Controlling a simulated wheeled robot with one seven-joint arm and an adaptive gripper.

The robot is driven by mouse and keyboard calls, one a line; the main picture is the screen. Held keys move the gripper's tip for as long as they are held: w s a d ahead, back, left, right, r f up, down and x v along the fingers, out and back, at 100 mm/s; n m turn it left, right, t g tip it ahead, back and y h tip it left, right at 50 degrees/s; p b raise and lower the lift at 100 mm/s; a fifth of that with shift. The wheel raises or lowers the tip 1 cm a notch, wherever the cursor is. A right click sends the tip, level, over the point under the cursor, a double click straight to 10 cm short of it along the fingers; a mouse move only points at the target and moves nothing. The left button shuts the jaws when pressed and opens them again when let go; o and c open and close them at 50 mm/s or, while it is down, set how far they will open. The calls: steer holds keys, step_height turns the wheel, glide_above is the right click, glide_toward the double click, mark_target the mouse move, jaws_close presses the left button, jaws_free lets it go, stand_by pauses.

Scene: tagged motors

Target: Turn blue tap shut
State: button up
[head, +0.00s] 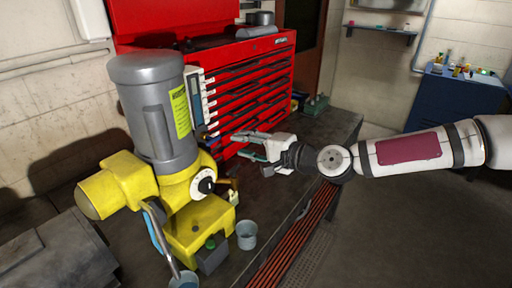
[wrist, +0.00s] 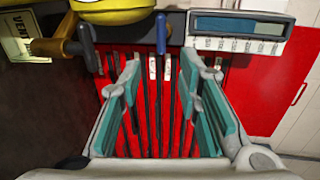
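In the wrist view a blue tap lever (wrist: 161,33) stands upright in the picture, beyond my gripper's fingertips and roughly between them. A second dark blue lever (wrist: 86,46) sits on a brass-coloured pipe fitting (wrist: 55,47) to its left. My gripper (wrist: 160,68) is open, its teal-padded fingers wide apart with nothing between them. It touches neither lever. In the head view my gripper (head: 240,145) is right of the yellow and grey motor (head: 165,110), in front of the red tool chest. The levers are too small there to make out clearly.
A display panel (wrist: 240,30) is right of the blue lever, and a yellow "VENT" tag (wrist: 22,38) hangs at the left. The red tool chest (head: 260,80) stands behind my gripper. A grey cup (head: 246,236) stands on the bench near the motor. The bench right of my gripper is mostly clear.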

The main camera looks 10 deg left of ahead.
steer(key=shift+v, duration=1.9)
steer(key=s+d+f+n+g+h, duration=0.2)
steer(key=s+f+n+g+h, duration=0.3)
steer(key=f, duration=0.5)
steer(key=s+d+f+n+h, duration=0.1)
steer(key=s+d+h, duration=0.35)
steer(key=d, duration=0.45)
steer(key=s+d+r+t+h, duration=0.1)
steer(key=s+d+r+h, duration=0.45)
steer(key=d+r, duration=0.5)
steer(key=s+d+r+t+y, duration=0.1)
steer(key=s+d+r, duration=0.2)
steer(key=s+r, duration=0.7)
steer(key=shift+s+r+t, duration=0.2)
steer(key=shift+s+t, duration=0.1)
steer(key=shift+s, duration=0.7)
